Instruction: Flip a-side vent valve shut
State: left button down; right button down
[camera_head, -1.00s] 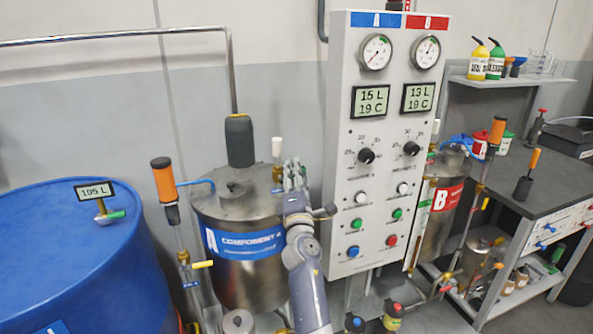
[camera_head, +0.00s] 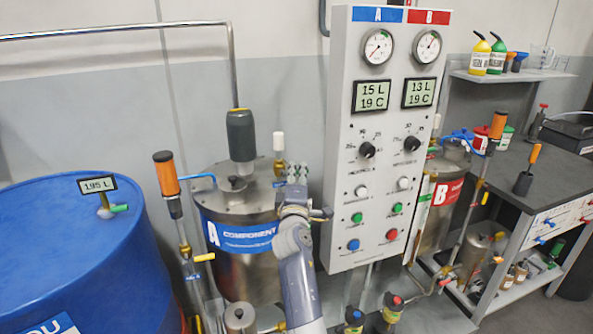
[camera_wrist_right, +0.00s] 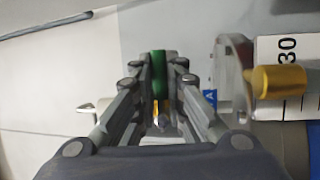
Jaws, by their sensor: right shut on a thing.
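My right gripper (camera_head: 291,172) is at the right rim of the steel component A tank (camera_head: 235,203), between the tank and the control panel. In the right wrist view, its fingers (camera_wrist_right: 160,90) are closed around an upright green handle (camera_wrist_right: 159,75), with a bit of brass below it. This looks like the a-side vent valve's handle; in the head view it is hidden behind my gripper. My left gripper is not in view.
The control panel (camera_head: 378,205) stands close to the right of my arm. A blue drum (camera_head: 60,240) is at the left. In the right wrist view, a brass-coloured knob (camera_wrist_right: 279,81) and a scale strip marked 30 (camera_wrist_right: 288,50) are right of my fingers.

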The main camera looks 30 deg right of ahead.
jog(key=c, duration=1.6)
grip_release()
jog(key=shift+d, duration=0.1)
jog(key=shift+c, duration=0.2)
notch_tip(320, 180, up, 10)
jog(key=shift+f, duration=0.15)
jog(key=shift+w, duration=0.1)
